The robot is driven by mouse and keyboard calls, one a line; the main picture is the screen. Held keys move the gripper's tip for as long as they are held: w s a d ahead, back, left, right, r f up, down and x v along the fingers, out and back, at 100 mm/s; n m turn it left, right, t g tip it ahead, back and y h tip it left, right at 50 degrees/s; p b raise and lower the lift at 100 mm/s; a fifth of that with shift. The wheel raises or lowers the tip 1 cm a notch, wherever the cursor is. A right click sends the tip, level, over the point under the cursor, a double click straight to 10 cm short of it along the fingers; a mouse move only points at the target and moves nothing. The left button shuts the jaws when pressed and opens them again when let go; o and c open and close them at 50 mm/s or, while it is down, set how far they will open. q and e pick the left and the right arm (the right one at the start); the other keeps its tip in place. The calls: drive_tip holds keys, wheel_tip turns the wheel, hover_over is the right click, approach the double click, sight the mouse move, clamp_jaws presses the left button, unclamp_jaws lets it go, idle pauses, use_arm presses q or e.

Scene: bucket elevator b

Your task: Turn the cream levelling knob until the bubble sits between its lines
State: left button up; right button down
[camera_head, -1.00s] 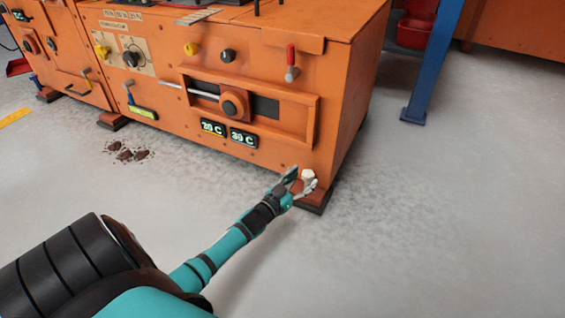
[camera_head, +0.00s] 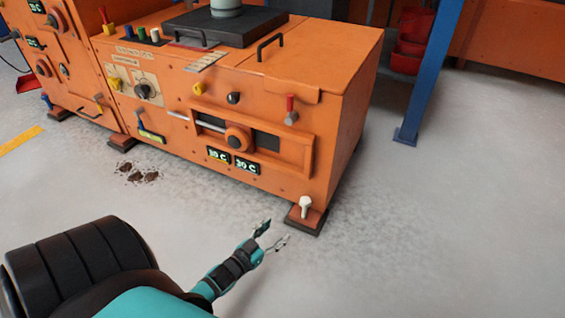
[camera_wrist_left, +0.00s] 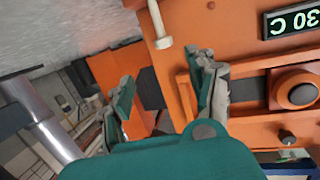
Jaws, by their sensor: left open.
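The cream levelling knob (camera_head: 305,202) stands upright on a short stem over the dark foot at the near right corner of the orange machine (camera_head: 330,120). It also shows at the top of the left wrist view (camera_wrist_left: 158,25). My left gripper (camera_head: 273,234) is open and empty, in front and to the left of the knob, apart from it. Its two spread fingers show in the left wrist view (camera_wrist_left: 163,92), with the knob beyond them. A small yellow-green strip (camera_head: 151,136) sits low on the machine's front; I cannot make out a bubble or lines. My right gripper is out of view.
The front carries an orange round knob (camera_head: 237,138), two displays (camera_head: 231,160) and a red-handled lever (camera_head: 291,108). A blue post (camera_head: 425,80) stands to the right. Dark debris (camera_head: 135,172) lies on the floor. The floor around the corner is clear.

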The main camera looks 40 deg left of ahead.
use_arm(q)
drive_tip(key=s+d+r+g+p, duration=0.4)
drive_tip(key=d+r+p, duration=0.1)
drive_tip(key=p, duration=0.4)
drive_tip(key=s+d+r+g+p, duration=0.3)
drive_tip(key=d+r+g+p, duration=0.1)
drive_tip(key=r+p, duration=0.4)
drive_tip(key=shift+s+d+m+g+p, duration=0.35)
drive_tip(key=shift+d+p, duration=0.15)
drive_tip(key=shift+p, duration=0.75)
drive_tip(key=shift+f, duration=0.1)
